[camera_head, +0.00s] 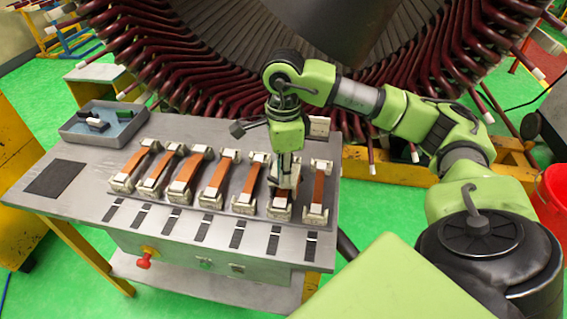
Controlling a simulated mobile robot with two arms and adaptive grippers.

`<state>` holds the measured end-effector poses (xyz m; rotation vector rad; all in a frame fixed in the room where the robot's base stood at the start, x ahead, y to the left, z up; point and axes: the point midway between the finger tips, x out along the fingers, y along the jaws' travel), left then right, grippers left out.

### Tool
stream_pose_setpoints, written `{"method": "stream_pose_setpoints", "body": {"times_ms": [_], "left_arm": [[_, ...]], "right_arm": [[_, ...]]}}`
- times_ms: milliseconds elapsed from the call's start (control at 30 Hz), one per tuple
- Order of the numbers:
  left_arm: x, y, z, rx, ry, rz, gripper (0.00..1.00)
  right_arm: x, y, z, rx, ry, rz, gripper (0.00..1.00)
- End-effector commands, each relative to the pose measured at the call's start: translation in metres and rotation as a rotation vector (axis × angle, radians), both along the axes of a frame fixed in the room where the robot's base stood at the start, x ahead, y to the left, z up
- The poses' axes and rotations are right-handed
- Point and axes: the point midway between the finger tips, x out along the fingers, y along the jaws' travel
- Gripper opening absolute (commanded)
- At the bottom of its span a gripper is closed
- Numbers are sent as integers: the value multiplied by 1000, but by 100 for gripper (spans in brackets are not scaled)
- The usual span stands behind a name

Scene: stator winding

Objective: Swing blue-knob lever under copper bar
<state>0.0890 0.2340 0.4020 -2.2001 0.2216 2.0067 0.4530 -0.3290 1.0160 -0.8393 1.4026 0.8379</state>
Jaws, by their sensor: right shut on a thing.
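Several copper bars stand in a row on the grey table, each held between pale clamp blocks, such as this copper bar (217,174). My right gripper (284,186) reaches down from above onto the second copper bar from the right (281,198). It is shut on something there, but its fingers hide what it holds. The bar's upper part is also hidden behind it. I cannot make out a blue knob or its lever in this view. My left gripper is not in view.
The grey table (85,208) carries a grey tray (100,122) with small parts at back left and a dark mat (55,178). A red knob (144,262) sits on its front. The large stator (350,100) stands close behind. A red bucket (552,195) is at right.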

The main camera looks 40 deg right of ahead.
Motion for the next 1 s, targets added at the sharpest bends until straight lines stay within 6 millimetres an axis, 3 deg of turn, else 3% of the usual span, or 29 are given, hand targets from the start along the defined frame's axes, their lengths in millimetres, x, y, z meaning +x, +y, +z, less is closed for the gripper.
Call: {"method": "stream_pose_setpoints", "body": {"times_ms": [233, 267, 300, 833, 1000], "left_arm": [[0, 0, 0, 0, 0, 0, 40], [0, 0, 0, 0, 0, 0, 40], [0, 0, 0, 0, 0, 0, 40], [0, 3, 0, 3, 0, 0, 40], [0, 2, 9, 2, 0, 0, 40]], "right_arm": [[-1, 1, -1, 1, 4, 1, 0], [-1, 1, -1, 1, 4, 1, 24], [-1, 1, -1, 1, 4, 1, 33], [0, 0, 0, 0, 0, -2, 33], [-1, 2, 3, 1, 1, -46, 33]]}}
